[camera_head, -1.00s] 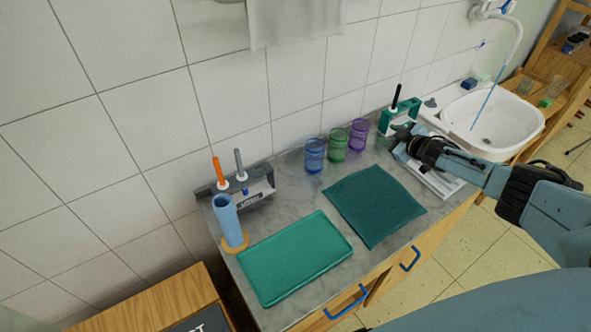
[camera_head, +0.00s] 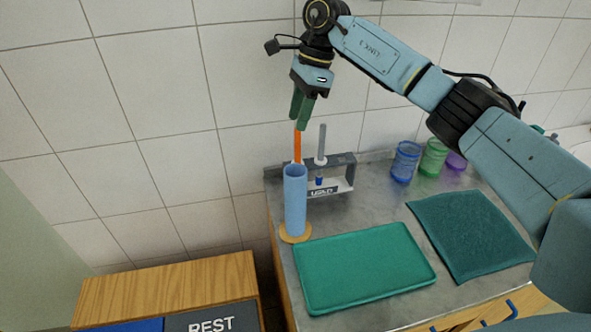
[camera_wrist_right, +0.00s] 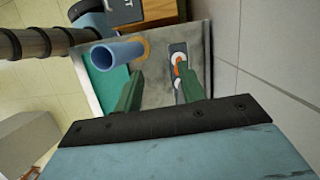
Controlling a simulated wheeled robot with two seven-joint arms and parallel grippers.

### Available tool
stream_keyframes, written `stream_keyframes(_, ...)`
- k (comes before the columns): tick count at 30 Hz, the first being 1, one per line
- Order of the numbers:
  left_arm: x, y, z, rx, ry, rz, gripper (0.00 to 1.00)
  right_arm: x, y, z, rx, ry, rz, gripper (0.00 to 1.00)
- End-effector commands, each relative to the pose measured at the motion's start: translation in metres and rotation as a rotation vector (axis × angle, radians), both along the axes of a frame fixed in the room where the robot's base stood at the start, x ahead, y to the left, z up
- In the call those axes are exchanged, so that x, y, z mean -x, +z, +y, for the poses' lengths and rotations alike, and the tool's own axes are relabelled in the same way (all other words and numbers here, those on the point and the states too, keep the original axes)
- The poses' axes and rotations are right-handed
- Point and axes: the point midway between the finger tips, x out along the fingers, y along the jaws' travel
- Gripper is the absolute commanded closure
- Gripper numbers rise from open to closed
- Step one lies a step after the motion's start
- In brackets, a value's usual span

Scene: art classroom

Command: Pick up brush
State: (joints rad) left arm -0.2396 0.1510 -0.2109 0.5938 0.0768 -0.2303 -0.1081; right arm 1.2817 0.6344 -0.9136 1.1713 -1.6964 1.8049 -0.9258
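An orange-handled brush (camera_head: 297,146) stands upright in a dark grey rack (camera_head: 347,172) at the left of the counter. A grey-handled brush (camera_head: 322,142) stands beside it. My right gripper (camera_head: 303,118) points down above the orange brush, its green fingers level with or just over the handle top; I cannot tell whether they touch it. The right wrist view shows its two fingers (camera_wrist_right: 160,88) apart with nothing clearly between them. There the orange brush (camera_wrist_right: 178,66) appears end-on, near the right-hand finger. My left gripper is out of view.
A tall blue tube (camera_head: 295,205) on a round tan base stands just in front of the rack. A green tray (camera_head: 362,268) and a dark teal cloth (camera_head: 472,235) lie on the counter. Blue (camera_head: 405,162), green (camera_head: 433,158) and purple jars stand behind. A wooden cabinet (camera_head: 170,285) is at left.

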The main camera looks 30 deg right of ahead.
Motion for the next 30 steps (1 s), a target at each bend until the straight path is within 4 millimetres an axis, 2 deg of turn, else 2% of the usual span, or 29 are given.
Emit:
stream_keyframes(1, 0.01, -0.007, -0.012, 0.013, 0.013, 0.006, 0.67, 0.001, 0.006, -0.019, 0.089, 0.031, -0.023, 0.6)
stream_keyframes(3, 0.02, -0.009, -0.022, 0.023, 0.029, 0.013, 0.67, 0.002, 0.015, -0.038, 0.184, 0.061, -0.037, 0.6)
stream_keyframes(7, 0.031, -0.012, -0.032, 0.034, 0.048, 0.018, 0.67, 0.004, 0.023, -0.057, 0.28, 0.089, -0.043, 0.6)
stream_keyframes(11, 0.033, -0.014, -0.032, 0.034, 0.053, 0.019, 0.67, 0.004, 0.009, -0.061, 0.304, 0.098, -0.04, 0.6)
stream_keyframes(19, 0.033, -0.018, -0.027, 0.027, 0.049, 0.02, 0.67, 0.004, -0.042, -0.061, 0.3, 0.096, -0.039, 0.6)
stream_keyframes(30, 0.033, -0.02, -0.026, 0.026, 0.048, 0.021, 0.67, 0.001, -0.068, -0.064, 0.297, 0.095, -0.042, 0.6)
